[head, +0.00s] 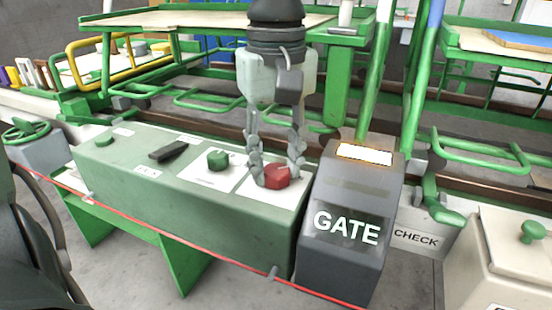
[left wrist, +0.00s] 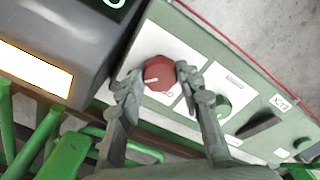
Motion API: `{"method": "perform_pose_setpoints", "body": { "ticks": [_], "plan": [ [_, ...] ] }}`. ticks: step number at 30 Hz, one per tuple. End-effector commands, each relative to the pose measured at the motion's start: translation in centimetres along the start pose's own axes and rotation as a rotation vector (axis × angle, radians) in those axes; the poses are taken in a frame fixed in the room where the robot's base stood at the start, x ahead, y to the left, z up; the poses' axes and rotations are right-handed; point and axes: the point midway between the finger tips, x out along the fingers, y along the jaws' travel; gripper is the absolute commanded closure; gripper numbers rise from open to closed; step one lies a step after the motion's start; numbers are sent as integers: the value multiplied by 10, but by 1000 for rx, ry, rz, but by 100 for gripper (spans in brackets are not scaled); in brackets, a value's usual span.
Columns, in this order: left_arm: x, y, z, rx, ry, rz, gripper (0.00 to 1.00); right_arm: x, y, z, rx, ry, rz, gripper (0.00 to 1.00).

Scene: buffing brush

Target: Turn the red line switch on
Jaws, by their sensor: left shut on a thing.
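The red line switch (head: 278,175) is a red rotary knob on a white plate at the right end of the green control box (head: 130,185). My right gripper is not in either view.
A dark box marked GATE (head: 347,228) with a lit white panel stands close to the right of the knob. A green knob (head: 218,160) and a black lever (head: 168,151) sit to the left on the control box. A red cord (head: 180,237) runs along its front.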

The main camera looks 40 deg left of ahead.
Motion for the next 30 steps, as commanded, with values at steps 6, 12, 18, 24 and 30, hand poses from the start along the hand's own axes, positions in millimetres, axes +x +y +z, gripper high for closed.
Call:
{"method": "perform_pose_setpoints", "body": {
  "ticks": [6,12,18,24,30],
  "plan": [
    [0,0,0,1,-1,-1,58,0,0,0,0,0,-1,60],
    [0,0,0,0,0,0,44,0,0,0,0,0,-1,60],
    [-1,0,0,-1,0,0,44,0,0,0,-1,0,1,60],
    [-22,1,0,-2,3,4,44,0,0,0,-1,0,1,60],
    [-65,1,0,-1,3,5,44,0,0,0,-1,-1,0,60]
  ]
}}
